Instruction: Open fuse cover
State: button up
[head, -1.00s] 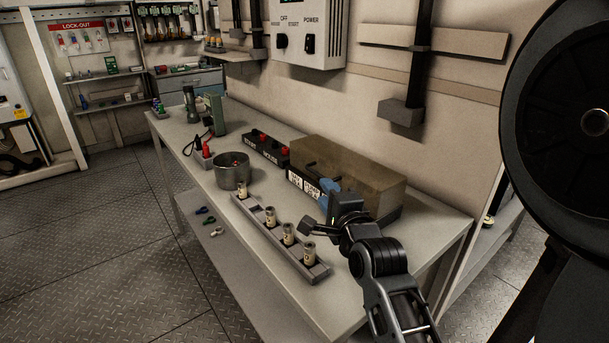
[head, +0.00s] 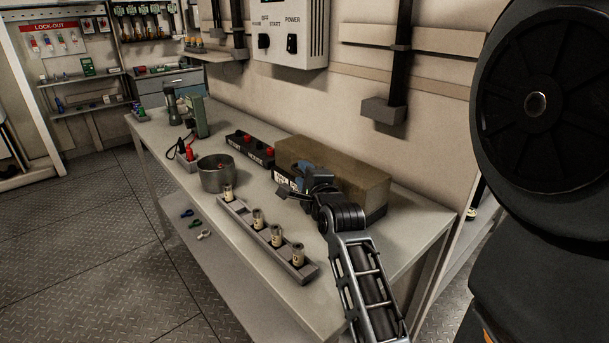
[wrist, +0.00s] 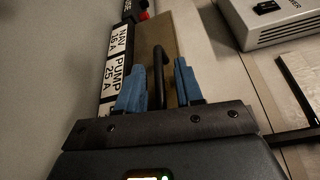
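The fuse cover (head: 345,168) is a brownish, see-through box lid on the bench against the wall, and it looks shut. It also shows in the wrist view (wrist: 152,32). A dark bar handle (wrist: 160,66) stands out from the cover. My gripper (wrist: 160,78) has blue fingers spread apart, with the handle between them and a gap visible on both sides. In the head view my gripper (head: 303,168) is at the cover's front left part, and my wrist hides the handle there.
A grey rack (head: 268,245) with several fuses lies in front of the cover. A metal pot (head: 216,175) stands left of it. A black switch block (head: 250,149) with red knobs is beyond. A power box (head: 290,35) hangs on the wall above.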

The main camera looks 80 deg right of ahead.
grip_shut()
dwell(0.6)
